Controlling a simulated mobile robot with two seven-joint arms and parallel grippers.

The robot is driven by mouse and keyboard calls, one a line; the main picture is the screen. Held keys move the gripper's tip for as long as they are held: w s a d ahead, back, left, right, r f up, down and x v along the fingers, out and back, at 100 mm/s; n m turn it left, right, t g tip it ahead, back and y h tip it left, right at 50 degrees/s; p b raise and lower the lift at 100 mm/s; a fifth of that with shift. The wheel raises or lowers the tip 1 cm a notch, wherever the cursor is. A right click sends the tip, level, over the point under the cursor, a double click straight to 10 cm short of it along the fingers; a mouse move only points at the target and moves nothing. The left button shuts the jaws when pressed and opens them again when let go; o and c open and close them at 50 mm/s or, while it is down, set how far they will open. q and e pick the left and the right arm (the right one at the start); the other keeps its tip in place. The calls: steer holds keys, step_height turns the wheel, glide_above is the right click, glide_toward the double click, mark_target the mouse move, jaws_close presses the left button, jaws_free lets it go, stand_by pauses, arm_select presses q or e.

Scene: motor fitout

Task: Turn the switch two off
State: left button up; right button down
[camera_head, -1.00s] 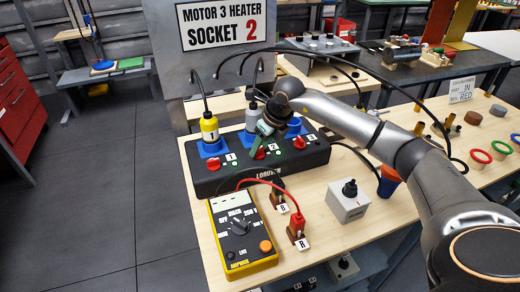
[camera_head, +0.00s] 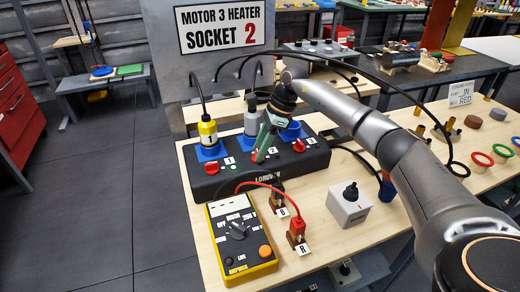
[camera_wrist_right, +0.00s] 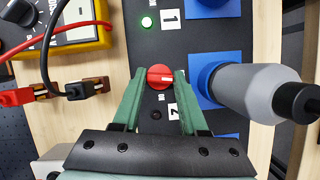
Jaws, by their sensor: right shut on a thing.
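A black switch box (camera_head: 235,187) with several red rotary switches lies on the wooden bench. My right gripper (camera_head: 260,155) reaches down to the middle switch, beside the label 2. In the right wrist view its green fingers (camera_wrist_right: 160,80) are shut on the red knob of switch two (camera_wrist_right: 160,75), one on each side. The knob's white mark lies roughly crosswise in that view. The small lamp (camera_wrist_right: 155,114) beside label 2 looks dark, while the lamp (camera_wrist_right: 147,21) beside label 1 glows green. My left gripper is not in view.
A yellow-marked plug (camera_head: 208,132) and a grey plug (camera_head: 251,120) with cables stand behind the switches. A yellow multimeter (camera_head: 240,240), red and black leads, and a grey switch box (camera_head: 348,205) sit in front. A heater socket sign (camera_head: 222,27) stands behind.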

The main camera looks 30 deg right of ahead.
steer(key=shift+w+n+g, duration=0.1)
steer(key=shift+n+g, duration=0.2)
steer(key=shift+n, duration=0.7)
steer(key=shift+c, duration=2.2)
jaws_free()
steer(key=v, duration=1.2)
steer(key=shift+d+r, duration=0.2)
steer(key=shift+r, duration=0.05)
